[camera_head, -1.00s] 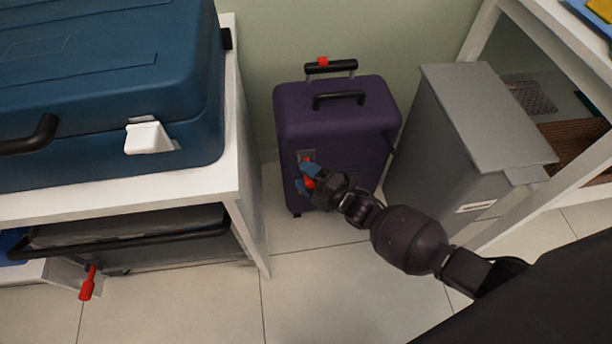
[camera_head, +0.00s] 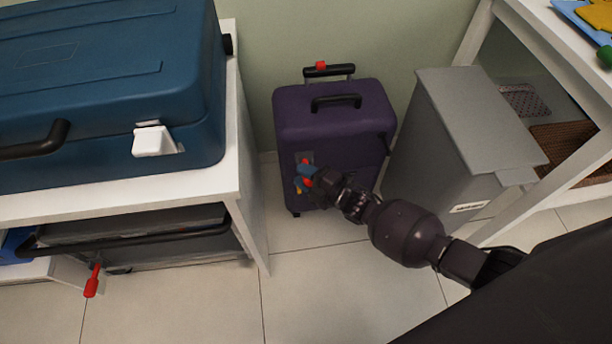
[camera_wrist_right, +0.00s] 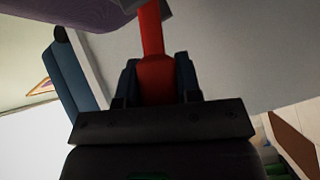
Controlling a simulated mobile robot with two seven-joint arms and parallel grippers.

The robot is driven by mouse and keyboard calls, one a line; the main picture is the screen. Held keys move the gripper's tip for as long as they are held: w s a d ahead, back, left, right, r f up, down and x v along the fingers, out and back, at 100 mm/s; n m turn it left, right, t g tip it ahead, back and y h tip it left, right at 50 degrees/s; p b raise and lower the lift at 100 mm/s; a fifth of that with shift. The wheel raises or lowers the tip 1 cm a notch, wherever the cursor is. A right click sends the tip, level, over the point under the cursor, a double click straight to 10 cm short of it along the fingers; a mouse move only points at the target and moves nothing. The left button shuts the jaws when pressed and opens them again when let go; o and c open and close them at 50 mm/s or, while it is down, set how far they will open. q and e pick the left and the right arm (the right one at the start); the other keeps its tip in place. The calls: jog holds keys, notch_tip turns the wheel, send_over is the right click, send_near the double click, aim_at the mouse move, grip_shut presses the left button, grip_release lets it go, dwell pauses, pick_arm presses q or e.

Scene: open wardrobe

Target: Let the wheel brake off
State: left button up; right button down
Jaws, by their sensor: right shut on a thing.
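The purple suitcase (camera_head: 335,125) stands upright on the floor against the wall. A small grey plate with a red lever (camera_head: 305,161) is on its front, low on the left side. My right gripper (camera_head: 308,173) is at this plate, its blue fingers partly hiding the lever. In the right wrist view, the gripper (camera_wrist_right: 160,85) is shut on the red lever (camera_wrist_right: 152,35), which runs up between the fingers. A small yellow patch (camera_head: 298,186) shows beside the fingers. The suitcase's wheels are mostly hidden. My left gripper is not in view.
A white table (camera_head: 225,185) with a blue case (camera_head: 110,90) stands at the left. A grey bin (camera_head: 470,130) and a white shelf (camera_head: 480,45) stand at the right. The floor in front is clear.

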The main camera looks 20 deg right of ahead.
aim_at(302, 157)
jog(key=shift+w+d+r+m+g+h+p, duration=0.15)
jog(key=shift+w+r+m+g+p, duration=0.1)
jog(key=shift+r+p, duration=0.3)
jog(key=shift+w+a+r+m+g+h+p, duration=0.15)
jog(key=shift+w+r+g+p, duration=0.1)
jog(key=shift+r+p, duration=0.25)
jog(key=shift+w+d+r+m+g+p, duration=0.2)
jog(key=shift+r+m+g+p, duration=0.15)
jog(key=shift+m+g+p, duration=0.3)
jog(key=shift+w+d+r+m+g+p, duration=0.1)
jog(key=shift+w+r+m+g+p, duration=0.15)
jog(key=shift+m+g+p, duration=0.35)
jog(key=shift+w+d+m+g+p, duration=0.1)
jog(key=shift+w+m+g+p, duration=0.25)
jog(key=shift+g, duration=0.4)
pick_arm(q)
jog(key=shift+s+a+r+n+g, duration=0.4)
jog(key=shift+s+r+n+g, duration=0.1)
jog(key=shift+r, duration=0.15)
pick_arm(e)
jog(key=shift+w+d+r+m+g, duration=0.2)
jog(key=shift+w+m+g, duration=0.15)
jog(key=shift+m+g, duration=0.35)
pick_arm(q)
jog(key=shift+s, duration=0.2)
pick_arm(e)
jog(key=shift+a+g, duration=0.1)
jog(key=shift+g, duration=0.2)
